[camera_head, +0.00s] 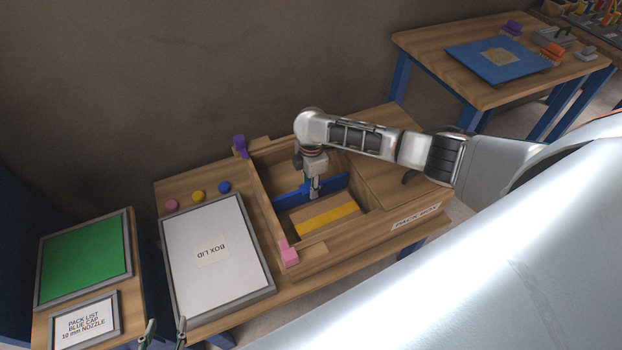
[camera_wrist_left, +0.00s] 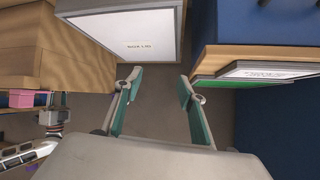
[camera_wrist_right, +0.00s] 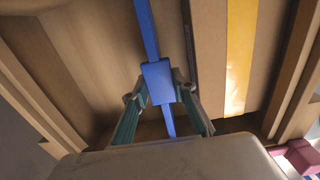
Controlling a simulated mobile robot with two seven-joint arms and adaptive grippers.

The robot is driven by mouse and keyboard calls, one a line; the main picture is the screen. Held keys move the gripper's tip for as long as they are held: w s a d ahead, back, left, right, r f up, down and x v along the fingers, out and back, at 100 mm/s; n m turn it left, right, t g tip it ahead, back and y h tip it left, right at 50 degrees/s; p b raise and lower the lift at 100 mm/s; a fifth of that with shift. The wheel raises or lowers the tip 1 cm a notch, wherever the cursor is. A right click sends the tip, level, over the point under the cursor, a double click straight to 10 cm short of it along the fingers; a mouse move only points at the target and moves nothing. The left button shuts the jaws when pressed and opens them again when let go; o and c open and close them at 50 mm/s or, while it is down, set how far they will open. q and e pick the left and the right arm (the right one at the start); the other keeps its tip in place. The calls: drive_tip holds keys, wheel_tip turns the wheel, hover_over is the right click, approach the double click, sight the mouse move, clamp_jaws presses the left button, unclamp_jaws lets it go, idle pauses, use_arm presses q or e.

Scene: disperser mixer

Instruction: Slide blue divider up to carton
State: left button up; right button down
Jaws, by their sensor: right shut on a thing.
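The blue divider (camera_head: 289,197) stands across the inside of the wooden pack box (camera_head: 262,205). My right gripper (camera_head: 314,192) is shut on the block on the divider's middle; in the right wrist view the fingers (camera_wrist_right: 159,90) sit on both sides of this blue block (camera_wrist_right: 158,70). The brown carton (camera_head: 318,218) with yellow tape lies in the box on the near side of the divider. In the right wrist view a narrow strip of box floor shows between divider and carton (camera_wrist_right: 208,60). My left gripper (camera_wrist_left: 158,80) is open and empty, low by the box lid's near edge.
The white box lid (camera_head: 215,275) lies left of the box, with pink, yellow and blue caps (camera_head: 224,187) behind it. A pink block (camera_head: 289,254) and a purple block (camera_head: 239,145) sit at the box's left corners. A green panel (camera_head: 86,260) and pack list stand further left.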

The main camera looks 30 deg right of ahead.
drive_tip(key=shift+s+a+f+p, duration=0.1)
drive_tip(key=shift+s+f+p, duration=0.15)
drive_tip(key=shift+s+p, duration=0.35)
drive_tip(key=c, duration=1.6)
unclamp_jaws()
drive_tip(key=shift+s+f, duration=0.15)
drive_tip(key=shift+r, duration=0.55)
wheel_tip(320, 180, up, 11)
